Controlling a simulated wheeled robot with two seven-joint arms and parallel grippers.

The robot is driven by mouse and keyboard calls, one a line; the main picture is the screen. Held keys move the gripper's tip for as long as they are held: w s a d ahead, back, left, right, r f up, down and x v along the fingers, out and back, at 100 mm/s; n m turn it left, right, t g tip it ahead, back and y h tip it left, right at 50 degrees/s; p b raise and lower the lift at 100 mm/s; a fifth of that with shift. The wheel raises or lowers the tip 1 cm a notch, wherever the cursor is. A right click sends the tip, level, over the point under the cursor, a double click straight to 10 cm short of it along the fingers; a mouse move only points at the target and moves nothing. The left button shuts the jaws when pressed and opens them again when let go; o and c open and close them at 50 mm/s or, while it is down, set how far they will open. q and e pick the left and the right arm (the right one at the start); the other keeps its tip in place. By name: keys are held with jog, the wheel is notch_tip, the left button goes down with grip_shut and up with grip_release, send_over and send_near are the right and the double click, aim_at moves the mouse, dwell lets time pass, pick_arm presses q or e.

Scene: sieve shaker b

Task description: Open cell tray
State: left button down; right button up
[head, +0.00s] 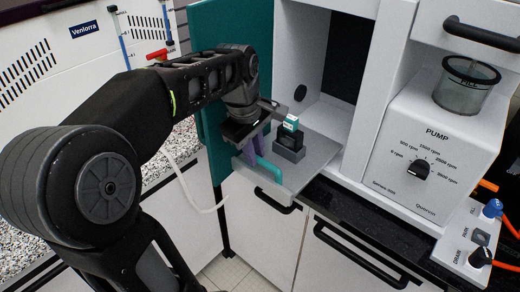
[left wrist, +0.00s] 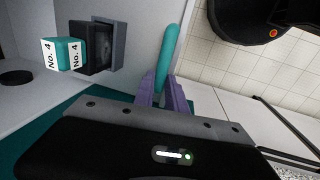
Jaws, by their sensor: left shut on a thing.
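The cell tray (head: 308,172) is a light grey plate that sticks out of the opening of a white cabinet with a dark interior. Its teal bar handle (head: 268,170) is at the tray's front edge and also shows in the left wrist view (left wrist: 168,52). My left gripper (head: 254,152) has purple fingers (left wrist: 163,92) shut on this handle. On the tray a grey holder (head: 288,151) carries a black cell with a teal cap (head: 291,123), labelled "No. 4" in the left wrist view (left wrist: 64,54). My right gripper is not in view.
A teal door (head: 215,45) stands open left of the opening. A pump unit (head: 430,150) with a dial and glass jar stands at right, beside a panel (head: 470,238) with knobs. White cupboards with black handles (head: 350,250) are below. The floor in front is clear.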

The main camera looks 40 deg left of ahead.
pick_arm(q)
jog(key=shift+s+f, duration=0.1)
jog(key=shift+s, duration=0.25)
jog(key=c, duration=1.4)
grip_release()
jog(key=shift+s, duration=0.15)
jog(key=shift+o, duration=0.2)
jog(key=shift+r, duration=0.3)
notch_tip(320, 180, up, 7)
jog(key=s, duration=0.1)
jog(key=shift+s, duration=0.2)
